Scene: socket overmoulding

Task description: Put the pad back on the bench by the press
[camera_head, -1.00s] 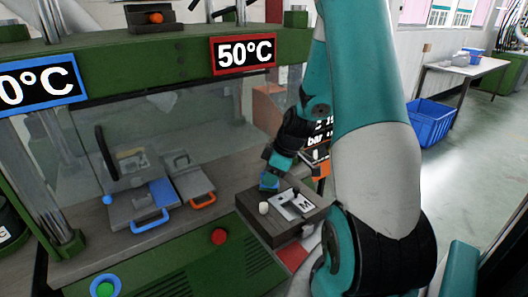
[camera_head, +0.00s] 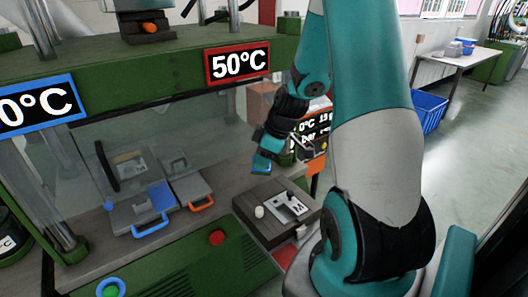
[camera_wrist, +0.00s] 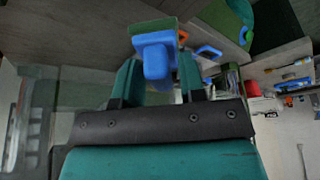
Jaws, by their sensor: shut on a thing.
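The pad (camera_wrist: 154,54) has a blue grip and a green face. My gripper (camera_head: 265,153) is shut on its blue grip, with a teal finger on each side in the wrist view. In the head view the pad (camera_head: 261,166) hangs in the air above and behind the dark block (camera_head: 249,222) at the right end of the press. The press (camera_head: 150,72) is green, with a clear guard and a red-framed 50°C display (camera_head: 238,63). The grey bench top (camera_head: 87,264) shows under and in front of the guard.
On the dark block are a small white cylinder (camera_head: 259,212) and a metal plate marked M (camera_head: 291,206). Mould parts with blue and orange handles (camera_head: 150,226) sit behind the guard. A red button (camera_head: 217,237) is on the press front. A blue crate (camera_head: 429,112) stands at the right.

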